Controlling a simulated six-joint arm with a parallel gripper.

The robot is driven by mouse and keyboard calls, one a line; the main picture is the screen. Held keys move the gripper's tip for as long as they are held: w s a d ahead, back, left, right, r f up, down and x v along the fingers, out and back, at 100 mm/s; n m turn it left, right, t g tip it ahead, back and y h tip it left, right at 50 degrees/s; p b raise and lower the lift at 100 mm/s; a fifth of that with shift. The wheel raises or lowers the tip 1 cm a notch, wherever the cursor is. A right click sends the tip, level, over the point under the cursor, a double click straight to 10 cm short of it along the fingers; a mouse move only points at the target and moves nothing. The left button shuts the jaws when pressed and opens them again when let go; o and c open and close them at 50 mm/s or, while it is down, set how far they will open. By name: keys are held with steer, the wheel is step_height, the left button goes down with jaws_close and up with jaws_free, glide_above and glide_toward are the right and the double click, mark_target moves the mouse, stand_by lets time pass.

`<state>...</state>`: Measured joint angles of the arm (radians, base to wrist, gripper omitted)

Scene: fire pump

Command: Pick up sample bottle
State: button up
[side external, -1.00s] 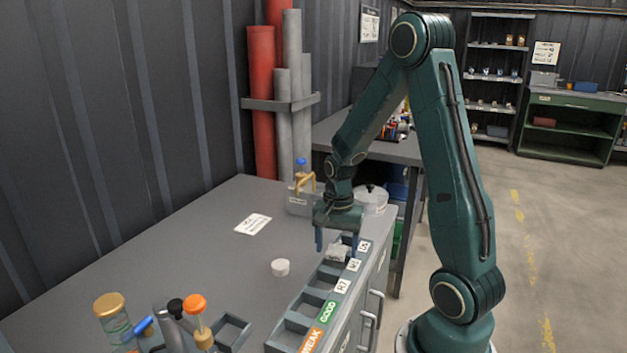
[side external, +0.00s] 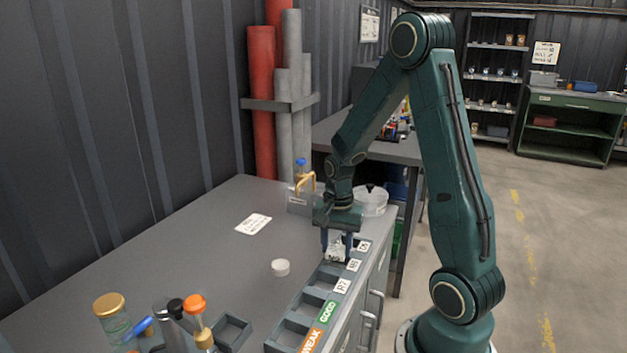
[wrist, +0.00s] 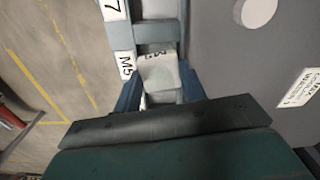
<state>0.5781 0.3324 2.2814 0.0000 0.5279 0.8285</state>
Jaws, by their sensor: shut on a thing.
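My gripper (side external: 336,246) is shut on a small white block-like thing (side external: 335,252) at the far end of the labelled rack (side external: 292,322). In the wrist view, my gripper (wrist: 161,92) has its blue fingers on either side of the white thing (wrist: 158,72), which bears dark marks and sits within the rack. Whether it is a bottle I cannot tell. A blue-capped bottle (side external: 301,170) stands in the holder at the back of the bench. An orange-capped bottle (side external: 197,318) and a gold-lidded jar (side external: 113,318) stand at the front left.
Rack labels include R7 (side external: 342,286), GOOD (side external: 328,312) and WEAK (side external: 311,341). A white disc (side external: 280,267) and a printed card (side external: 253,224) lie on the bench. A round pale tub (side external: 373,203) stands behind my gripper. The bench's middle is mostly clear.

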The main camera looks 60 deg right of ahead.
steer(key=shift+r, duration=0.1)
step_height(320, 180, up, 20)
stand_by(0.7)
stand_by(0.5)
steer(key=w+a+f+n, duration=0.5)
steer(key=w+a+n, duration=0.1)
steer(key=w+a, duration=0.35)
steer(key=w+a+f+n, duration=0.5)
steer(key=w+a+n, duration=0.2)
steer(key=w+a, duration=0.25)
steer(key=f+n, duration=0.1)
steer(key=f, duration=0.2)
steer(key=s+f+n, duration=0.1)
steer(key=f, duration=0.2)
steer(key=s+d+f+n, duration=0.1)
steer(key=f, duration=0.2)
steer(key=shift+r, duration=0.1)
